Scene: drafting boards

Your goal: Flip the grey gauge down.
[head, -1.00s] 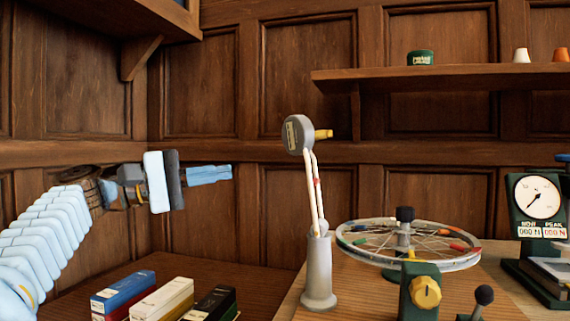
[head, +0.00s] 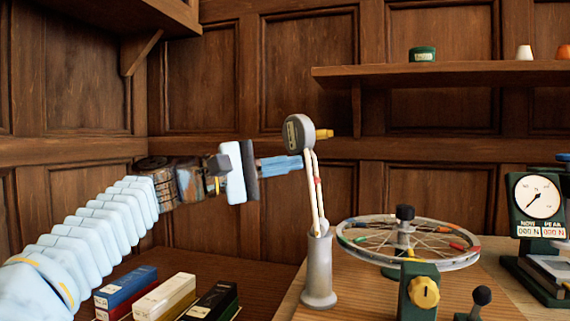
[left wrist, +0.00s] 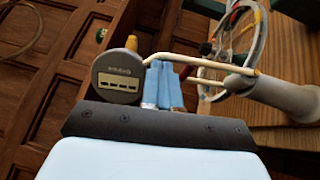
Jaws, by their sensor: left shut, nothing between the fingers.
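The grey gauge (head: 299,133) is a round grey head with a yellow tip on its right side, standing raised on two thin white rods (head: 315,190) above a grey post (head: 319,272). In the left wrist view the gauge (left wrist: 118,76) shows its face, left of my fingers. My left gripper (head: 297,163) is shut and empty, its light blue fingers pointing right just below the gauge. In the left wrist view the fingertips (left wrist: 162,66) lie between the gauge and the rods' lower part. I cannot tell whether they touch either. My right gripper is not in view.
A spoked wheel (head: 452,258) on a stand is right of the post, with a yellow knob (head: 425,292) in front. A dial instrument (head: 539,197) stands at the far right. Several boxes (head: 166,297) lie at the lower left. A wall shelf (head: 440,76) is behind.

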